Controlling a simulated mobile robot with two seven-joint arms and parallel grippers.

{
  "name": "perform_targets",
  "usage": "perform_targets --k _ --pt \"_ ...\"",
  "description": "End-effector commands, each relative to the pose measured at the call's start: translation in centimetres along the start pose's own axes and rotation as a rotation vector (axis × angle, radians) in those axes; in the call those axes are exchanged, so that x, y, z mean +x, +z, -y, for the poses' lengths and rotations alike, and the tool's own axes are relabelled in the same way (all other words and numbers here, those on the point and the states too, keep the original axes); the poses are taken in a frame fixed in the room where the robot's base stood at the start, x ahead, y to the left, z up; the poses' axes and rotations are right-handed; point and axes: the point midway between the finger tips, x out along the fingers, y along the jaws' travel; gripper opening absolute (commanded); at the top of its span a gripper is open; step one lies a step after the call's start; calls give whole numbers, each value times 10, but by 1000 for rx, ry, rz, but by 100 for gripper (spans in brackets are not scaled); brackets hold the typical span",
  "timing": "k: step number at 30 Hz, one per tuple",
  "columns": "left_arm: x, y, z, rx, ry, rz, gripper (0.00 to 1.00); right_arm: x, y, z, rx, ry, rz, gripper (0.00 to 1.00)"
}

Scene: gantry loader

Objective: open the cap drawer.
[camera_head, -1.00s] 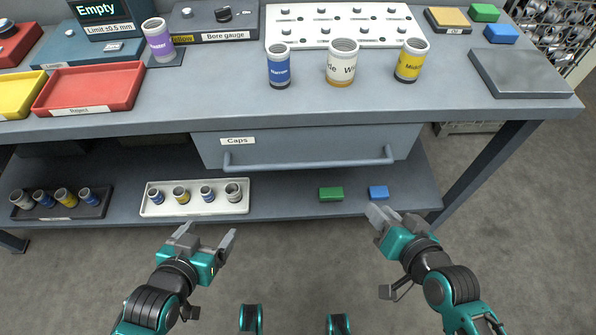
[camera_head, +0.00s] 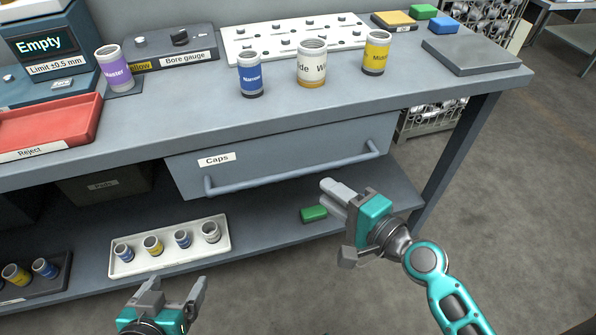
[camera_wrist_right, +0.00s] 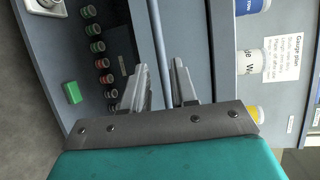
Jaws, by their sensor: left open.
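The cap drawer (camera_head: 285,150) is a grey front labelled "Caps" under the bench top, and it looks closed. Its long bar handle (camera_head: 290,180) runs along the lower front. My right gripper (camera_head: 330,192) is in front of the drawer, just below the handle's right half in the head view, open and empty. In the right wrist view its fingers (camera_wrist_right: 160,85) are apart, and the handle bar (camera_wrist_right: 159,40) lines up with the gap between them, farther off. I see no contact. My left gripper (camera_head: 175,288) is open and empty at the bottom, away from the drawer.
A white tray (camera_head: 170,262) of small cups and a green block (camera_head: 313,214) lie on the lower shelf. Blue (camera_head: 250,75), white (camera_head: 311,62) and yellow (camera_head: 376,53) cups stand on the bench above the drawer. The bench leg (camera_head: 455,155) stands right of it.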

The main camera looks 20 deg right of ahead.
Motion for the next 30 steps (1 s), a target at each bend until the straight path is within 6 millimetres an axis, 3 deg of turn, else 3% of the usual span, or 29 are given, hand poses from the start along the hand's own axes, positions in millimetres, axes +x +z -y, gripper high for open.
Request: perform_targets --k 9,15,28,30 --pt "1 4 -2 -13 0 4 85 63 0 0 0 -2 0 27" --pt "2 9 -2 -14 0 9 85 89 0 -1 -2 1 0 27" --pt "2 10 0 -5 -1 12 85 98 0 -1 -3 2 0 27" --pt "2 10 0 -3 -1 13 85 98 0 -1 -3 2 0 22"
